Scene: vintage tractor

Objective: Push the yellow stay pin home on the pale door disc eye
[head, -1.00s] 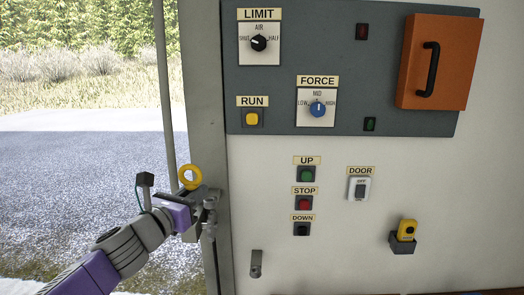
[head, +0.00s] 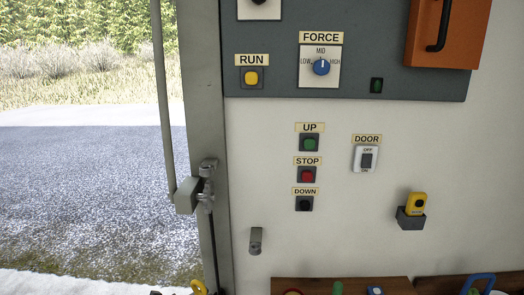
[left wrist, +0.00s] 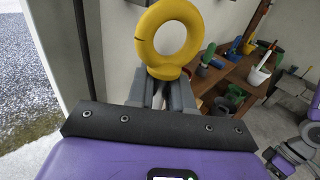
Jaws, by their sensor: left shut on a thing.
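The yellow stay pin shows in the left wrist view as a thick yellow ring (left wrist: 143,40) above a short collar. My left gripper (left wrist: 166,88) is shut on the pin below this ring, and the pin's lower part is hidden. In the head view only a piece of the yellow ring (head: 199,287) shows at the bottom edge, below the door post. A grey metal fitting (head: 207,185) sits on the post, well above the ring. I cannot make out a pale door disc eye in either view.
The grey door post (head: 206,110) stands beside the open doorway. A bracket (head: 255,240) sticks out of the white wall, and a yellow-topped device (head: 415,203) sits in a holder. A wooden bench (left wrist: 225,72) carries tools and pots. Open ground lies left.

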